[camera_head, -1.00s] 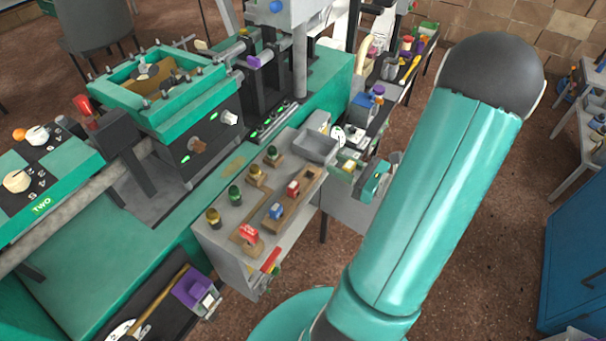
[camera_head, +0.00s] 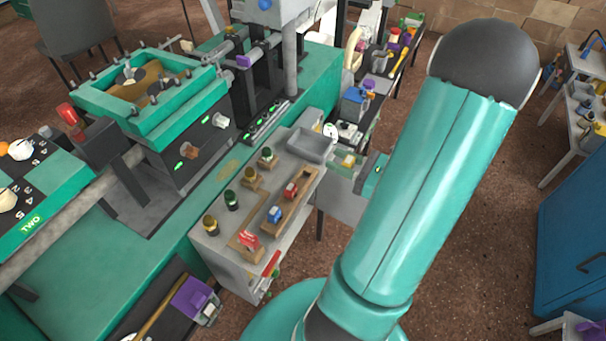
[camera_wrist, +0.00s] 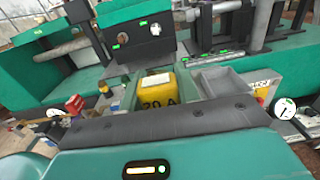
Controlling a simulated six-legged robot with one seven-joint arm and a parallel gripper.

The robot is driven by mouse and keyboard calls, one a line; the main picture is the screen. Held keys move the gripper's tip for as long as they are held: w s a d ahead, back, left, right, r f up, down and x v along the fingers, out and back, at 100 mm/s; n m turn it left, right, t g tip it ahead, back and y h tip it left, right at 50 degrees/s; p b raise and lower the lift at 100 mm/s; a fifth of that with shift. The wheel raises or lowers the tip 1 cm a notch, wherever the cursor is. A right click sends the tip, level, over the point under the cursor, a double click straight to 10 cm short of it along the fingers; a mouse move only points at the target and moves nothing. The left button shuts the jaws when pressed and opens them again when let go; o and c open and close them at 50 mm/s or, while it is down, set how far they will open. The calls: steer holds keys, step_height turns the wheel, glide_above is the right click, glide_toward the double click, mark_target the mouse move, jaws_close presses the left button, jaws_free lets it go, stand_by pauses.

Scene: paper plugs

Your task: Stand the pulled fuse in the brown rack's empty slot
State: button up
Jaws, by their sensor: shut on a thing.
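The pulled fuse is a yellow block (camera_wrist: 158,88) marked "20 A", upright in the wrist view. My gripper (camera_wrist: 157,92) is shut on it, with a green finger on each side. In the head view my gripper (camera_head: 350,165) and the yellow fuse (camera_head: 347,160) are small and partly hidden by my arm, to the right of the grey bench. The brown rack (camera_head: 291,204) lies along the bench's right edge and holds a blue fuse (camera_head: 274,214) and a red fuse (camera_head: 290,190). A dark spot at its far end looks like the empty slot. The fuse is apart from the rack.
A grey tray (camera_head: 311,146) stands on the bench beyond the rack and also shows in the wrist view (camera_wrist: 228,90). Several capped plugs, including a green one (camera_head: 231,200), stand left of the rack. Another red block (camera_head: 249,240) sits near the front. A teal machine (camera_head: 160,95) rises left.

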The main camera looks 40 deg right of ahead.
steer(key=w+f, duration=0.3)
steer(key=w, duration=0.5)
glide_above(300, 173)
steer(key=s, duration=0.1)
step_height(300, 173, down, 5)
steer(key=shift+s+d+f, duration=0.1)
steer(key=f, duration=0.1)
steer(key=w+f, duration=0.1)
steer(key=f, duration=0.1)
steer(key=shift+w+f, duration=0.2)
steer(key=shift+w, duration=0.05)
steer(key=shift+f, duration=0.35)
steer(key=shift+s, duration=0.1)
steer(key=shift+f, duration=0.2)
steer(key=o, duration=1)
